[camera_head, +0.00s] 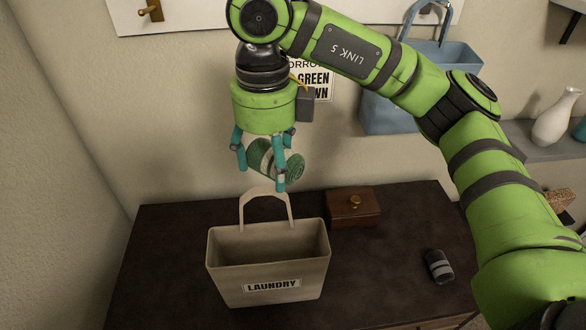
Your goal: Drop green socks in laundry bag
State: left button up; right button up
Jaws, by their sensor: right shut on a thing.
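My right gripper (263,162) is shut on a pair of rolled green socks (294,168) with a pale band. It holds them in the air above the laundry bag's back edge and handle, apart from the bag. The beige laundry bag (235,279) stands upright and open on the dark desk, with a label reading LAUNDRY on its front. Its handle stands up at the back. The inside that shows looks empty, though the bottom is partly hidden. My left gripper is not in view.
A brown wooden box (342,210) with a knob stands behind the bag at right. Dark grey rolled socks (438,266) lie on the dark desk (400,225). A blue bag (390,117) and a white vase (552,122) are at the back right. The desk's left part is clear.

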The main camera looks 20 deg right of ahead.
jog(key=shift+a+r, duration=0.45)
jog(key=shift+r, duration=0.3)
jog(key=shift+d+f+b, duration=0.15)
jog(key=shift+f+b, duration=0.2)
jog(key=shift+f, duration=0.15)
notch_tip(320, 180, down, 5)
jog(key=b, duration=0.2)
jog(key=shift+b, duration=0.4)
jog(key=o, duration=1.2)
jog(key=shift+r, duration=0.2)
